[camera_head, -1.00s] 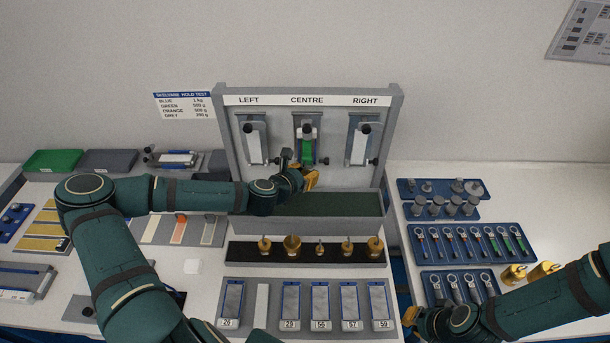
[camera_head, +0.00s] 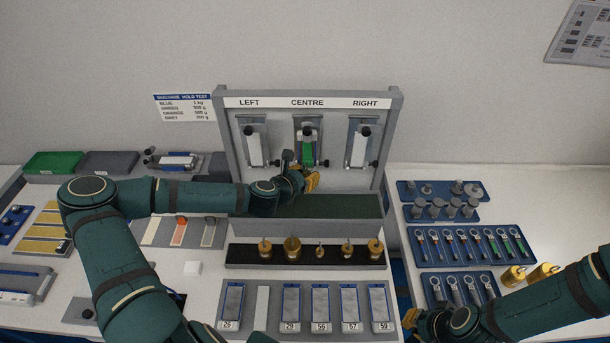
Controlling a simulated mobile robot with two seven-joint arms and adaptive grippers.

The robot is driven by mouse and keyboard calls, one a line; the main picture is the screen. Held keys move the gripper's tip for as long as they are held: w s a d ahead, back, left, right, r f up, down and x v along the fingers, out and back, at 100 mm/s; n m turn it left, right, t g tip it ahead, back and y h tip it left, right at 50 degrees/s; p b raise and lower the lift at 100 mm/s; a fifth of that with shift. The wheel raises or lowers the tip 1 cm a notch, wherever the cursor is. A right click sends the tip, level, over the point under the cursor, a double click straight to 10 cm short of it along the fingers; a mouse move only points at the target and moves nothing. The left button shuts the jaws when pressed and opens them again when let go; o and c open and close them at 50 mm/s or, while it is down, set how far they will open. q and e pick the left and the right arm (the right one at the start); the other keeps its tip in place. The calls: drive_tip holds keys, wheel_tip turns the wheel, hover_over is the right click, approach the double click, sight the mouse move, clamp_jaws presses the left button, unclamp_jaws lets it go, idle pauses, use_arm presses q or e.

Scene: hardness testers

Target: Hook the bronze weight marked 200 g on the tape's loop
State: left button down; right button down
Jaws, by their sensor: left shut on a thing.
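My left gripper (camera_head: 311,181) is in front of the grey test stand, just below the centre station. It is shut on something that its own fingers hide. The centre station (camera_head: 307,126) carries a tape with a green strip (camera_head: 308,151); its lower end and any loop are hidden near the gripper. Several bronze weights (camera_head: 292,249) of different sizes stand in a row on a black strip below the stand. Their markings are too small to read, so I cannot pick out the 200 g one. My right gripper (camera_head: 412,318) is at the lower right, its jaws unclear.
Left and right stations (camera_head: 254,142) hold pale strips. A dark green-lined trough (camera_head: 340,205) lies under them. Numbered panels (camera_head: 291,305) lie in front of the weights. Blue trays (camera_head: 470,242) of hooks and grey weights, with two more bronze weights (camera_head: 513,275), are at right.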

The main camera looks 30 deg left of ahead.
use_arm(q)
drive_tip(key=shift+w+d+r, duration=0.1)
drive_tip(key=shift+w+r, duration=0.15)
drive_tip(key=shift+r, duration=0.2)
drive_tip(key=c, duration=0.7)
unclamp_jaws()
drive_tip(key=shift+w+d, duration=0.1)
drive_tip(key=shift+c, duration=0.2)
drive_tip(key=shift+f, duration=0.15)
